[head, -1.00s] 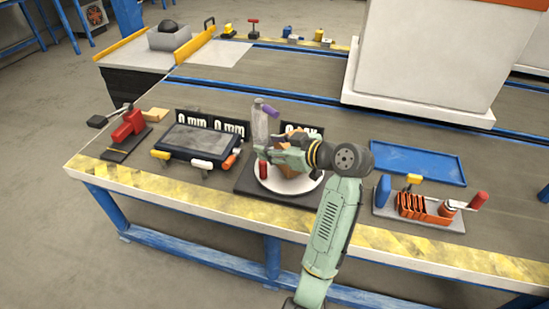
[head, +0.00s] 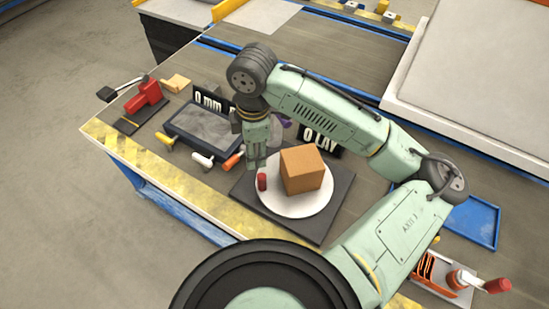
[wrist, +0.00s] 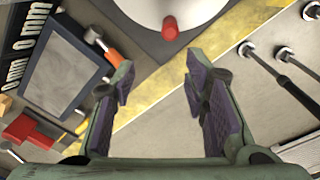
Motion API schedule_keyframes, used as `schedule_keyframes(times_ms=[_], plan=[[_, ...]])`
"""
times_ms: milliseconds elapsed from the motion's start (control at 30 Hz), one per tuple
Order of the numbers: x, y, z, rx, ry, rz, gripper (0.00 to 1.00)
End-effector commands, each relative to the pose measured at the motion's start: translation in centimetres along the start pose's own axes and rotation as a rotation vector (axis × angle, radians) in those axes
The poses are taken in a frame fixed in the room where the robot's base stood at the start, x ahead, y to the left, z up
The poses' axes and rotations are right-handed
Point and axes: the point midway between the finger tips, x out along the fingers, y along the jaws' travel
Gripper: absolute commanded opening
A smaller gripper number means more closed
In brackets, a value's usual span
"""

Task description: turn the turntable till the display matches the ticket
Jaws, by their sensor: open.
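The turntable is a white round disc (head: 290,207) on a dark square base (head: 318,231). A brown box (head: 302,170) stands on it, and a short red peg (head: 262,181) stands near its left edge. My gripper (head: 257,166) points down by the disc's left rim, close to the peg. In the wrist view its fingers (wrist: 158,78) are apart with nothing between them; the red peg (wrist: 170,28) lies beyond the tips. I cannot make out a ticket.
Left of the turntable is a dark screen panel (head: 201,128) with yellow, white and orange handles, and a "0 mm" sign (head: 208,100) behind it. A red clamp (head: 146,95) stands farther left. A blue tray (head: 475,222) lies right of my arm.

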Motion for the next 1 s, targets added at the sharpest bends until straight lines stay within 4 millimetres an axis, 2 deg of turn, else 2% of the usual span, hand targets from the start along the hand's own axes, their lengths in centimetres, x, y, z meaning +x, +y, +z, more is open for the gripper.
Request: schedule_keyframes(times_ms=[100, 267, 700, 833, 1000], plan=[[0.7, -1.2, 0.7, -0.006, -0.040, -0.044, 0.41], [2.0, -1.5, 0.9, -0.006, -0.046, -0.054, 0.41], [9.7, -1.8, 1.2, -0.006, -0.043, -0.052, 0.41], [11.0, -1.9, 1.2, -0.006, -0.043, -0.050, 0.41], [11.6, -1.9, 1.2, -0.006, -0.044, -0.050, 0.41]])
